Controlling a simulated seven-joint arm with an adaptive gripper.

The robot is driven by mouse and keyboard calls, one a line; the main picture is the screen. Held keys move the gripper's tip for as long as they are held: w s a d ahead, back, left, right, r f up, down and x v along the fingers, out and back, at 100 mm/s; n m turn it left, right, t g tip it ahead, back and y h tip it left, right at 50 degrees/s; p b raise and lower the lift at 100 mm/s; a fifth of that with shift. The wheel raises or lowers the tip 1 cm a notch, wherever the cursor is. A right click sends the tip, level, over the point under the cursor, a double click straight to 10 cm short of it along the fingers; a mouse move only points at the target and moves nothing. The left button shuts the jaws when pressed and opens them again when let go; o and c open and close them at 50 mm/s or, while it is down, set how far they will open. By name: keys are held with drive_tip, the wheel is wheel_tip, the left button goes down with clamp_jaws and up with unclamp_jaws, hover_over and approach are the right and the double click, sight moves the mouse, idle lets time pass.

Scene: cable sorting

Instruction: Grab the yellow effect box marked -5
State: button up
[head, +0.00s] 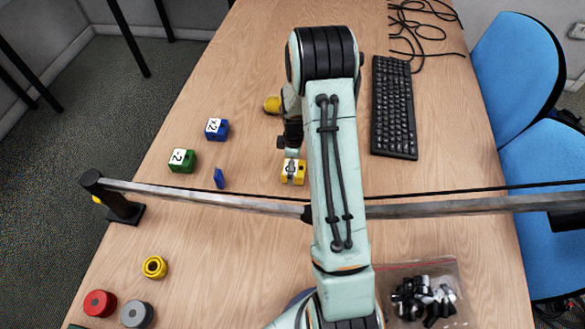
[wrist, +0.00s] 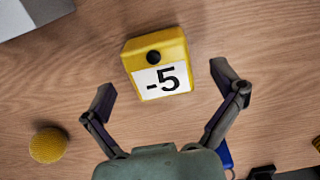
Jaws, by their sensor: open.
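The yellow effect box (wrist: 165,48) has a white face marked -5 and a black round knob, and it sits on the wooden table. In the wrist view it lies just beyond and between the spread fingers of my gripper (wrist: 164,84), slightly turned, with no finger touching it. My gripper is open and empty. In the head view a yellow and white box (head: 299,172) stands just below my gripper (head: 291,151) in the picture, partly hidden by my arm; its marking is not readable there.
A green box marked -2 (head: 181,160) and a blue box marked x2 (head: 217,128) stand to the left, near a small blue piece (head: 219,178). A metal rail (head: 440,208) crosses the table; a keyboard (head: 393,107) lies right.

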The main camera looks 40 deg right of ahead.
drive_tip(key=shift+f, duration=0.65)
drive_tip(key=c, duration=1.3)
drive_tip(key=shift+r, duration=0.1)
